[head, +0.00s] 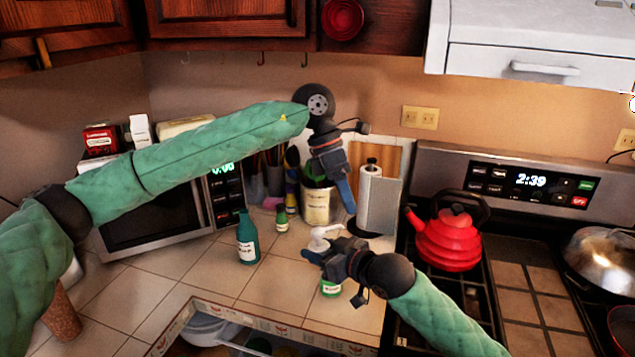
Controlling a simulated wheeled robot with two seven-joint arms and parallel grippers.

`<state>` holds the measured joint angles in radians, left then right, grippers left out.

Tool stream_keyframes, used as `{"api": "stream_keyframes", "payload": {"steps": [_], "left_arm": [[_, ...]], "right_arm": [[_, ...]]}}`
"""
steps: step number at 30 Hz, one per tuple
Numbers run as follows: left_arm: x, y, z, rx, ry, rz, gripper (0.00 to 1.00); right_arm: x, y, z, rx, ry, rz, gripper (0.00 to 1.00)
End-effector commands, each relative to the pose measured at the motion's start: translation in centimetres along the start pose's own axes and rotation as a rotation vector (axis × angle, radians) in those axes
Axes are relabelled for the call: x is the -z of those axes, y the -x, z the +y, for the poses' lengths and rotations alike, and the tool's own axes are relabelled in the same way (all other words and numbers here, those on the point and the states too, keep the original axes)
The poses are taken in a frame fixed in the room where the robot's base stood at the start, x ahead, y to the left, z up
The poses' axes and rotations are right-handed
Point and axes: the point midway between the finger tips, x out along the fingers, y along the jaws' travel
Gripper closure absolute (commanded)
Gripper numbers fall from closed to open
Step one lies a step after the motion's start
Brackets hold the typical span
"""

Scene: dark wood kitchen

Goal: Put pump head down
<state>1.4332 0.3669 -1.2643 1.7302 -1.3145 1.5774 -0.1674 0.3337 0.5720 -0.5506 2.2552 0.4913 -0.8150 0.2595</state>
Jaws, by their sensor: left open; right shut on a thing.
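A white pump head (322,234) is held by my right gripper (312,255), which is shut on it above the tiled counter (275,290). A teal bottle (248,245) with a white label stands upright on the counter, left of the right gripper and apart from it. My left gripper (349,196) is open and empty, pointing down in front of the paper towel roll. A small green-and-white container (331,288) stands below my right gripper, partly hidden by it. Whether the pump head touches anything else is hard to tell.
A small green bottle (282,219) and a utensil can (317,206) stand behind. A microwave (160,220) is at the left, under my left arm. A red kettle (447,240) sits on the stove at right. Counter tiles in front of the teal bottle are clear.

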Motion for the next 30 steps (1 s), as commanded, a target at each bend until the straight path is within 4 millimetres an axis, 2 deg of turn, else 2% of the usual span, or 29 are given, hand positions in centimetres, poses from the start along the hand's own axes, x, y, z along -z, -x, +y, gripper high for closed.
{"api": "stream_keyframes", "payload": {"steps": [3,9,15,20,30], "left_arm": [[1.6,1.6,0.2,-0.081,-0.01,0.123,0.45],[3.6,3.6,0.4,-0.174,-0.012,0.27,0.45],[4.5,4.3,0.5,-0.208,-0.009,0.327,0.45],[4.9,3.2,0.8,-0.208,-0.009,0.33,0.45],[6.6,-1.7,1.9,-0.207,-0.009,0.329,0.45]], "right_arm": [[0.0,0.0,0.0,0.0,0.0,0.0,0.84],[0.0,0.0,0.0,0.0,0.0,0.0,0.84],[0.0,0.0,0.0,0.0,0.0,0.0,0.84],[0.0,0.0,0.0,0.0,0.0,0.0,0.84],[0.0,0.0,0.0,0.0,0.0,0.0,0.84]]}}
